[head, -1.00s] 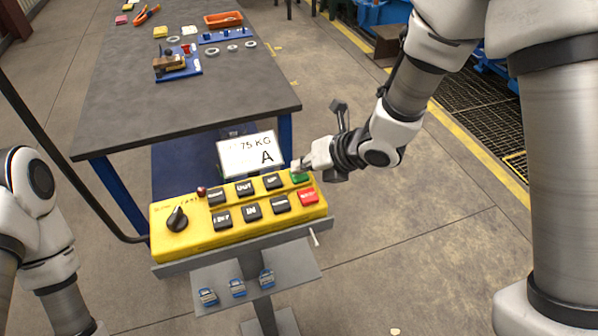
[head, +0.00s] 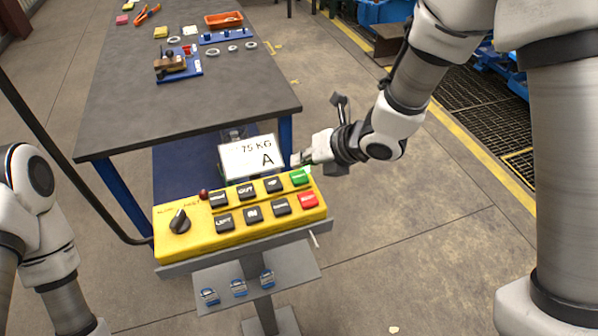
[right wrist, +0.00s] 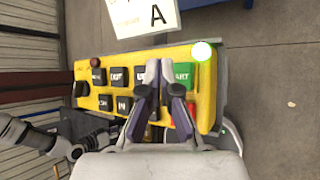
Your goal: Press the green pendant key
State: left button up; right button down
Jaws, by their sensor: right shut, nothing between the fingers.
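The green key (head: 299,177) is at the back right corner of the yellow pendant box (head: 190,241), above a red key (head: 308,199). My right gripper (head: 299,160) is shut and empty, just behind and above the green key, and appears apart from it. In the right wrist view, the shut fingertips (right wrist: 159,67) lie over the pendant, left of the green key (right wrist: 182,75), and cover part of it. My left arm shows at the left edge of the head view; its gripper is out of view.
Several black keys, a black knob (head: 180,221) and a small red button (head: 203,194) share the pendant. A "75 KG A" sign (head: 249,158) stands behind it. A bright round light (right wrist: 203,51) glows at the pendant's corner. A grey table (head: 185,105) stands beyond.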

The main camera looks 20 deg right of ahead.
aim_at(302, 177)
notch_tip(302, 177, up, 4)
jog(key=shift+r+p, duration=0.1)
jog(key=shift+p, duration=1.1)
